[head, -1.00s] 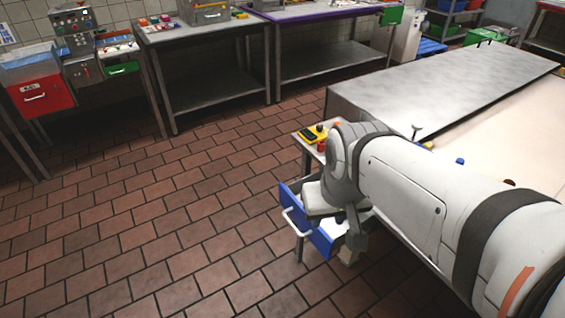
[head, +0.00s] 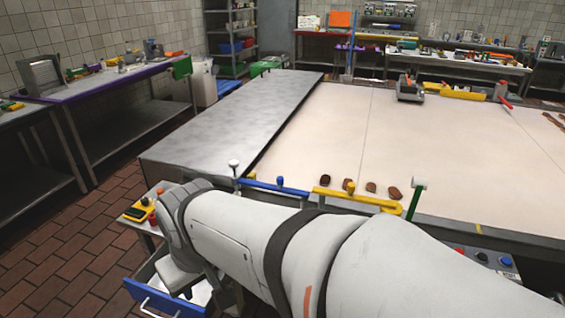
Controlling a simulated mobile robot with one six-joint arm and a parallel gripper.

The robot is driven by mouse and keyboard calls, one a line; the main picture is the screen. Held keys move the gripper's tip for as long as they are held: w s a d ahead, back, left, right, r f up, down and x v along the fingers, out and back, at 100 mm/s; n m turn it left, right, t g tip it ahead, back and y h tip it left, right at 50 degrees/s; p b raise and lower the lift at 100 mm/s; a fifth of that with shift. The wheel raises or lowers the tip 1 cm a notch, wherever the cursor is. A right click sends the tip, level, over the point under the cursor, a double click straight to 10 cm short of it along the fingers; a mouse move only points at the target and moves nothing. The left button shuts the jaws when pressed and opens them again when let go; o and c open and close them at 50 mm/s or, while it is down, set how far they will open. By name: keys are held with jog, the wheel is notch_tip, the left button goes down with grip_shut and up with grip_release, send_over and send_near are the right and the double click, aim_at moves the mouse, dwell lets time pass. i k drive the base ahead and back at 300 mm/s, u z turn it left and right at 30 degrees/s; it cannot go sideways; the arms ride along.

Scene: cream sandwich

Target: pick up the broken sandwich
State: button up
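Several small brown pieces lie in a row near the front edge of the cream table top (head: 430,150) in the head view. They look like sandwiches, among them a dark one (head: 325,179) at the left and a lighter one (head: 393,192) at the right. I cannot tell which is broken. My gripper (head: 188,288) is low at the left, over the open blue drawer and well apart from the pieces. My arm hides part of it, and its fingers are too unclear to tell open from shut.
A grey metal plate (head: 235,125) covers the table's left side. The blue drawer (head: 165,303) stands open below a small side stand.

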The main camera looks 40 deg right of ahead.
aim_at(371, 187)
jog(key=z, duration=2)
